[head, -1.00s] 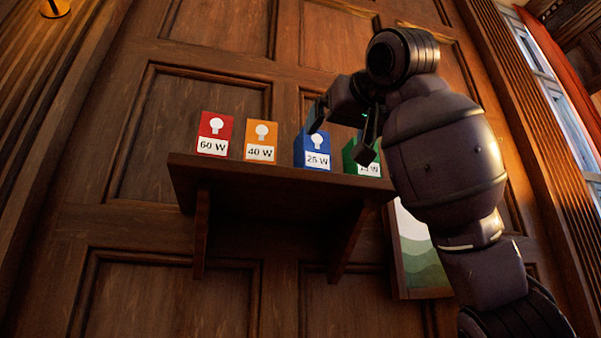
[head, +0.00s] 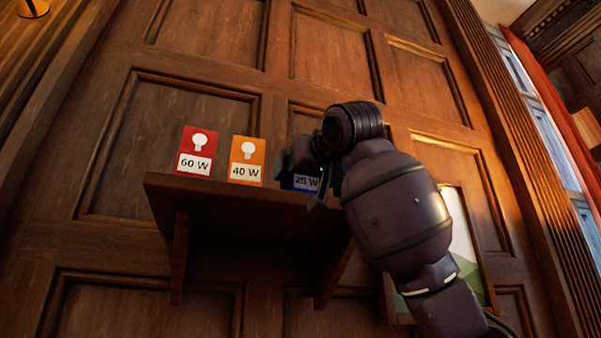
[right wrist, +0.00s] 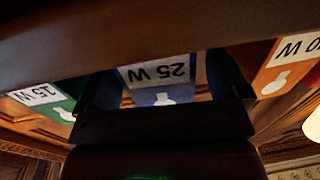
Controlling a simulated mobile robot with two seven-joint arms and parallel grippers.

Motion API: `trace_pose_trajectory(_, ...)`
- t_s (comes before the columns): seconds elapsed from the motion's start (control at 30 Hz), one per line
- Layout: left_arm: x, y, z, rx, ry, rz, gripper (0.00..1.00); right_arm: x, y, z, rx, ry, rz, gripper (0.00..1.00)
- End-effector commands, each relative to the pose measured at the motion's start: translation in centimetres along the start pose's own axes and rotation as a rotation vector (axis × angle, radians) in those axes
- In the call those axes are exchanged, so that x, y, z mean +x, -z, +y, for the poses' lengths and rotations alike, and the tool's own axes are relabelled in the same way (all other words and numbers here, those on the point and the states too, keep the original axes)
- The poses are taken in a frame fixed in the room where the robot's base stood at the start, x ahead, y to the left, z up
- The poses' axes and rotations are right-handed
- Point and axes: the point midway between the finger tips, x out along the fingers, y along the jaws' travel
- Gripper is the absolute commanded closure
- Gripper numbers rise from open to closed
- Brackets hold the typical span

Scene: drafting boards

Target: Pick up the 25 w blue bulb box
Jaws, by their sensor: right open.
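The blue 25 W bulb box (head: 305,183) stands on the wall shelf, and in the head view most of it is hidden behind my right gripper (head: 308,170). In the right wrist view the blue box (right wrist: 158,74) appears upside down, between the two dark fingers of my right gripper (right wrist: 165,88). The fingers are open, one on each side of the box. I cannot tell whether either touches it. My left gripper is not in view.
An orange 40 W box (head: 247,160) and a red 60 W box (head: 197,151) stand left of it on the wooden shelf (head: 230,194). A green 15 W box (right wrist: 45,98) shows in the right wrist view. A framed picture (head: 466,243) hangs lower right.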

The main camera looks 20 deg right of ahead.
Motion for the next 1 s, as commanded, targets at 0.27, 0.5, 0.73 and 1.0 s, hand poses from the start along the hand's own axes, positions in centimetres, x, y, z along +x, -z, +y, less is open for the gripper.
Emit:
trace_pose_trajectory(0.27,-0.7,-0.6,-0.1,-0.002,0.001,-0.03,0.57,2.5,0.1,0.0,0.0,0.0,-0.001,0.06)
trace_pose_trajectory(0.5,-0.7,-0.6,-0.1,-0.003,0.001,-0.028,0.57,2.5,0.0,0.0,0.0,0.0,0.0,0.09)
trace_pose_trajectory(0.73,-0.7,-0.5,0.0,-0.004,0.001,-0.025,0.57,2.5,0.1,0.0,0.0,0.0,0.0,0.45)
trace_pose_trajectory(1.0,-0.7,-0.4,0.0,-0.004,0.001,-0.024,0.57,2.4,0.1,0.0,0.0,0.0,0.0,0.6)
